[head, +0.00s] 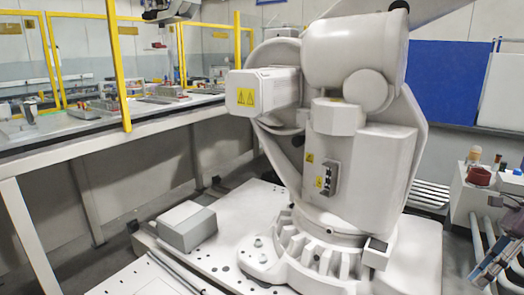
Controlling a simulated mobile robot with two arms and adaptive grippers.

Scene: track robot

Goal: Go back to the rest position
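My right gripper (490,265) shows at the lower right edge, partly cut off by the frame. It hangs in front of a light box-shaped stand and pipes. Its fingers are too small and too cut off to tell whether they are open or shut, and I see nothing clearly held in it. My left gripper is not in view.
A large white industrial robot arm (360,150) stands on a white base plate (120,283) in the middle. A long workbench (95,137) with yellow posts is at left. A grey box (187,228) sits on the plate. Small containers, one red (479,177), stand on the right-hand stand.

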